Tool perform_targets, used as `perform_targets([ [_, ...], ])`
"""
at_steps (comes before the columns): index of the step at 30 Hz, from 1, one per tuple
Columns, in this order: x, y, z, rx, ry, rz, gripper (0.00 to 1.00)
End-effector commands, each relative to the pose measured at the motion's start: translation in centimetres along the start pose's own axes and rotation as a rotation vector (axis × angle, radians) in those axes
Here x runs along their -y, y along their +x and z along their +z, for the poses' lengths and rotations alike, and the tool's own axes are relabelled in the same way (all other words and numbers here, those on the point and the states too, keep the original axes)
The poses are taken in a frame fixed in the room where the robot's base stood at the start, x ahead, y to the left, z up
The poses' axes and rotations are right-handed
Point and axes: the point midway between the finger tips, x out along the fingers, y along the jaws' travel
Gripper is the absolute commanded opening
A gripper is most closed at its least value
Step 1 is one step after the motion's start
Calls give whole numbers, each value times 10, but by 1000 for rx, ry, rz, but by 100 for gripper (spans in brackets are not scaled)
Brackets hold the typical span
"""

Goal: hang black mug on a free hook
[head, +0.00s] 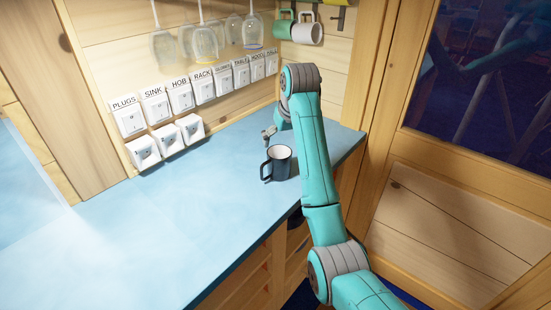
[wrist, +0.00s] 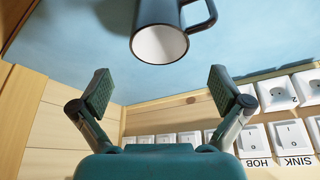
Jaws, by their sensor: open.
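The black mug (head: 281,165) stands upright on the blue counter near its right end, its handle toward the left. In the wrist view the mug (wrist: 155,14) is at the top, with its pale inside and its handle to the right. My gripper (wrist: 160,92) is open and empty, its two pads spread apart and short of the mug. In the head view my gripper (head: 268,133) is just behind the mug, partly hidden by my arm. A dark rail with hooks (head: 341,18) shows at the top of the head view, cut off by the frame edge.
A green mug (head: 282,28) and a cream mug (head: 306,32) hang from the rail. Wine glasses (head: 205,42) hang left of them. Labelled switches (head: 180,98) line the wall. The blue counter (head: 150,225) is clear at left and front.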

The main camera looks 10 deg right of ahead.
Motion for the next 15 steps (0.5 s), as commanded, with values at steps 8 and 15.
perform_targets([
  [8, 0, 40, 1, 2, 0, 0, 100],
  [15, 0, 56, 1, 2, 0, 0, 100],
])
